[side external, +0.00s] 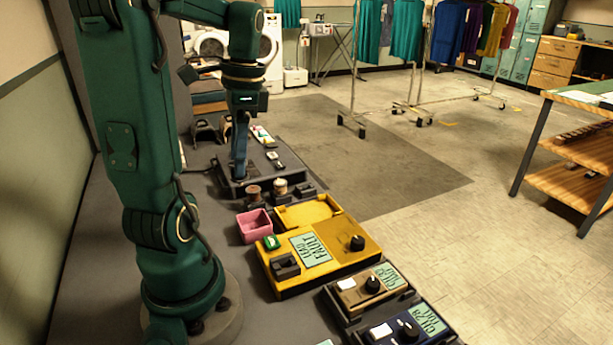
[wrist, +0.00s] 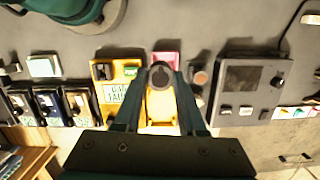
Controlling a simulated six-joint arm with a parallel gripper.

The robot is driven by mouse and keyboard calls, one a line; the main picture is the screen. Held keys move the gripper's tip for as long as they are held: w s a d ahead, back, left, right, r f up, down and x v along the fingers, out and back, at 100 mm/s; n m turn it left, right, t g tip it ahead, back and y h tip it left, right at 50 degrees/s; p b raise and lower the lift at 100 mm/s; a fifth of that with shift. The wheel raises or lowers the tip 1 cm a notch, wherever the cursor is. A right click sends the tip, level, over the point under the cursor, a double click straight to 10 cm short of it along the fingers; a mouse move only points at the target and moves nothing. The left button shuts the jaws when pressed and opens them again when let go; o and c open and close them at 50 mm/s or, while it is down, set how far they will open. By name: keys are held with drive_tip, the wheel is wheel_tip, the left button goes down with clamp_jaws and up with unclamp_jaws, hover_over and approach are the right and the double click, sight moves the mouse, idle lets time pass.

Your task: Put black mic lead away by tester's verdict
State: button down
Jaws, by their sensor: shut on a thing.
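My gripper (side external: 240,176) hangs low over the far part of the bench, by a dark unit. In the wrist view its fingers (wrist: 161,82) close on a dark round end, which I take to be the black mic lead (wrist: 161,74); the rest of it is hidden or too small to tell. The yellow tester (side external: 335,262) stands nearer, with a green display (side external: 311,249) that appears to read "LEAD FAULTY", a black knob and a green button. A pink open bin (side external: 254,226) sits beside it, and a yellow tray (side external: 308,212) adjoins its far side.
Two small spool-like pieces, one brown (side external: 253,193) and one cream (side external: 280,187), stand between the dark unit (side external: 262,175) and the tester. A brown box (side external: 368,288) and a blue box (side external: 408,328) with displays and knobs stand nearer.

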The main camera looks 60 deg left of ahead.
wheel_tip(320, 180, down, 2)
drive_tip(key=w+a+n, duration=0.1)
drive_tip(key=w, duration=0.1)
hover_over(254, 226)
drive_tip(key=d, duration=0.2)
drive_tip(key=shift+a+f, duration=0.2)
drive_tip(key=shift+f, duration=4.45)
drive_tip(key=shift+f, duration=0.35)
drive_tip(key=shift+f, duration=0.25)
drive_tip(key=shift+c, duration=2.4)
unclamp_jaws()
